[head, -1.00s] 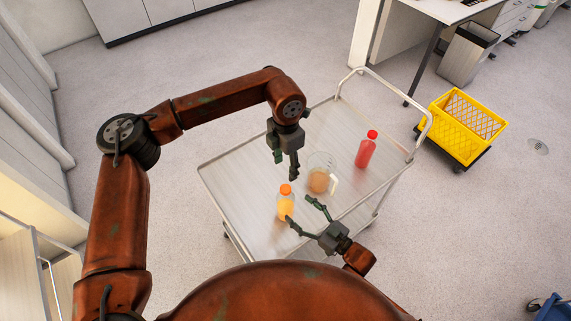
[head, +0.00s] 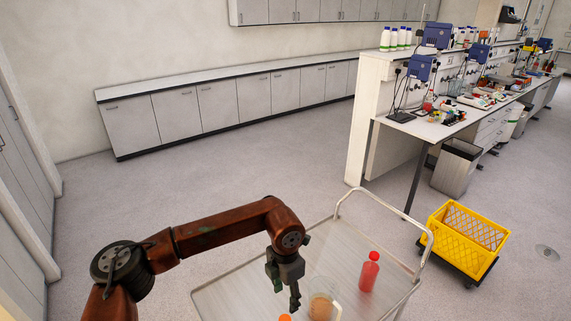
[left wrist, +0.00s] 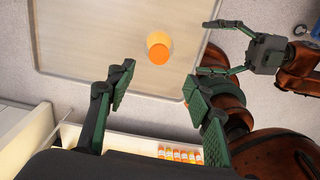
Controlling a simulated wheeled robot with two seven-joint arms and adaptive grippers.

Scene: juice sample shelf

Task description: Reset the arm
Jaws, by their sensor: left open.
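My left gripper (head: 285,287) hangs open and empty above the metal cart (head: 225,300). In the left wrist view its two green-padded fingers (left wrist: 158,90) are spread, with nothing between them. A bottle with an orange cap (head: 285,318) is cut by the bottom edge of the head view; it also shows from above in the left wrist view (left wrist: 158,50), beyond the fingertips. My right gripper (left wrist: 222,48) is at the right of the left wrist view, fingers spread and empty. It is out of the head view.
A jug of amber liquid (head: 321,302) and a red bottle (head: 369,272) stand on the cart. A yellow crate (head: 465,240) is on the floor to its right. Several orange bottles (left wrist: 180,154) stand on a shelf. Lab benches and cabinets lie farther back, with open floor between.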

